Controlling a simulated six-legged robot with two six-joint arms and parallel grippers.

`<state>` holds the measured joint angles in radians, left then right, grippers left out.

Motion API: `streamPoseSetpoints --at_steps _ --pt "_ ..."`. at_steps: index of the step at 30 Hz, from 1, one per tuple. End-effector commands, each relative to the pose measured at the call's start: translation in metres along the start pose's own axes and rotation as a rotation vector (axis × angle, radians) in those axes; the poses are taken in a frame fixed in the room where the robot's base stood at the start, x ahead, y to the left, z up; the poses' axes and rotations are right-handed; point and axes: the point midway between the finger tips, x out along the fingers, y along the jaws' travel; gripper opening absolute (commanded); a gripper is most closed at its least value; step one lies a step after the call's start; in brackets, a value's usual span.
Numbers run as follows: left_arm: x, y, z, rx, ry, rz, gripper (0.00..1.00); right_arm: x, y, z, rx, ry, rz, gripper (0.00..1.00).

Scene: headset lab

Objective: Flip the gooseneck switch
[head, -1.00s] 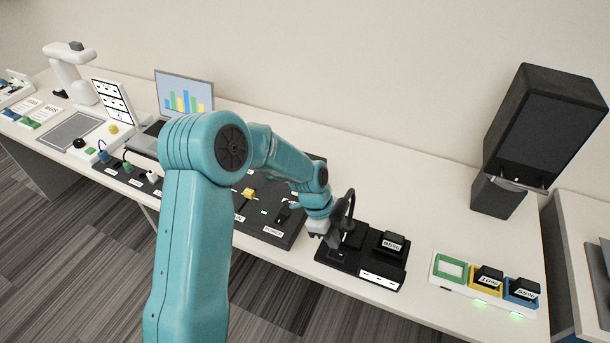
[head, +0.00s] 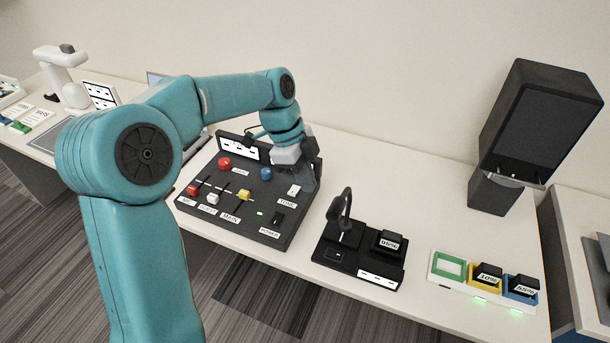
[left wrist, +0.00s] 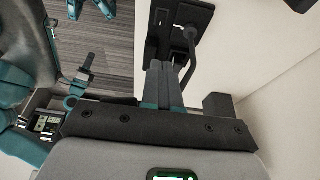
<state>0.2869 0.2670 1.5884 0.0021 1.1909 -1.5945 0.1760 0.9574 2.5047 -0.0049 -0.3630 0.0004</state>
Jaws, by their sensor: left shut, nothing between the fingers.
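The gooseneck unit is a black base (head: 330,255) on the white table, right of the mixer, with a dark curved gooseneck (head: 344,208) standing on it. A small switch (head: 333,254) with a pale mark shows on the base's front left. My left gripper (head: 314,180) is shut and empty over the right back of the mixer, left of and apart from the gooseneck. In the left wrist view, my shut fingers (left wrist: 163,82) point toward the black base (left wrist: 185,18), with the gooseneck (left wrist: 190,45) to their right. The switch cannot be made out there.
The black mixer (head: 235,235) with several coloured knobs and sliders lies below my left gripper. A block marked 95% (head: 390,242) sits in the gooseneck unit. A charging rack (head: 440,285) and a tall black speaker (head: 535,125) stand at the right. Table between is clear.

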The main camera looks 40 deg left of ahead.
Motion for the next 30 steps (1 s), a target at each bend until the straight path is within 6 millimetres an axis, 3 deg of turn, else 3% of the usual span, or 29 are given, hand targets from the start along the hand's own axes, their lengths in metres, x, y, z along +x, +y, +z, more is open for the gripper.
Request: streamPoseSetpoints --at_steps 5,16,24,30 --pt "-0.008 0.0 0.001 0.0 0.0 0.0 0.0 0.0 0.0 0.0 0.0 0.0 0.0 0.43" --pt "-0.004 -0.005 0.001 -0.037 -0.002 -0.025 0.0 0.0 0.0 0.0 0.0 0.0 0.0 0.43" --pt "0.099 -0.004 0.0 -0.04 0.0 -0.021 0.0 0.07 0.025 -0.001 0.0 -0.001 0.0 0.43" --pt "0.133 -0.001 -0.005 -0.007 0.002 -0.002 0.0 0.095 0.034 -0.002 0.0 0.0 0.0 0.43"
